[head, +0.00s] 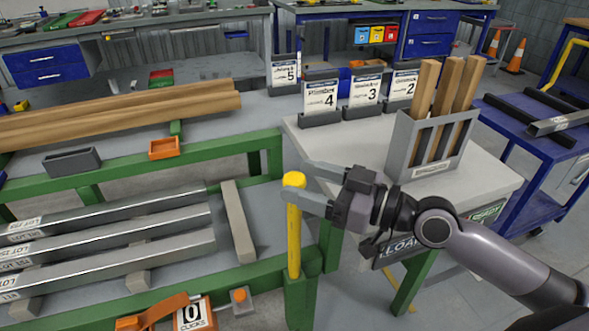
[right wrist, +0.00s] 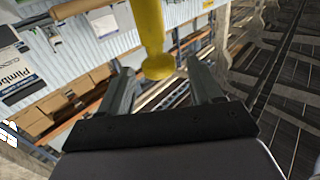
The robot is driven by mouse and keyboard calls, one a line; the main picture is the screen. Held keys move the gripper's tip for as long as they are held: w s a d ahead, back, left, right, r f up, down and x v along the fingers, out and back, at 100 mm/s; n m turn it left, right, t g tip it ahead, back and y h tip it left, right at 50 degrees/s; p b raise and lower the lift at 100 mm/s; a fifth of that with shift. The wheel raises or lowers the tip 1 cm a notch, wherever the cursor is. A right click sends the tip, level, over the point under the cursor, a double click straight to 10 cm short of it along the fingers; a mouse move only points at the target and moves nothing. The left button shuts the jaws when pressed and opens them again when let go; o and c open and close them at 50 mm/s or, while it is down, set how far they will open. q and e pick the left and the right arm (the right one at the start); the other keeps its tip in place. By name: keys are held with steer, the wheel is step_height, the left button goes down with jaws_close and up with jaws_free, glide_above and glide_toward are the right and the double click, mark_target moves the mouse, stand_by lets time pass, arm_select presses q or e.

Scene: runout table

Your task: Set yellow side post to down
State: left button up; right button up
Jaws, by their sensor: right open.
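The yellow side post (head: 294,230) stands upright at the right end of the green-framed runout table (head: 262,272), with a rounded knob on top. My right gripper (head: 305,184) is open at the top of the post, its fingers pointing left, one finger beyond the knob and one on the near side. In the right wrist view the yellow post (right wrist: 152,35) shows between the two open fingers (right wrist: 160,88). I cannot tell whether the fingers touch it. My left gripper is not in view.
Metal bars (head: 120,240) lie on the table to the left. An orange counter box (head: 192,315) sits at the front. A grey rack (head: 405,150) with wooden pieces and several numbered cards stand on the side table (head: 478,172). A blue cart (head: 545,150) is at right.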

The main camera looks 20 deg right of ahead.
steer(key=shift+x, duration=0.85)
arm_select(q)
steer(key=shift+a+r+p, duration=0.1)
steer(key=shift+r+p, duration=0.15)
steer(key=shift+p, duration=0.05)
arm_select(e)
steer(key=shift+w+a, duration=0.3)
steer(key=shift+a, duration=0.05)
steer(key=shift+c, duration=0.3)
jaws_close()
steer(key=shift+f+b, duration=0.6)
steer(key=shift+f, duration=0.05)
arm_select(q)
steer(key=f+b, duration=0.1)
steer(key=b, duration=0.1)
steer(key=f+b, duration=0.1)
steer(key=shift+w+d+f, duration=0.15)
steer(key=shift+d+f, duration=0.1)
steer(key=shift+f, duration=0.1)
arm_select(e)
step_height(320, 180, down, 3)
steer(key=shift+r, duration=0.1)
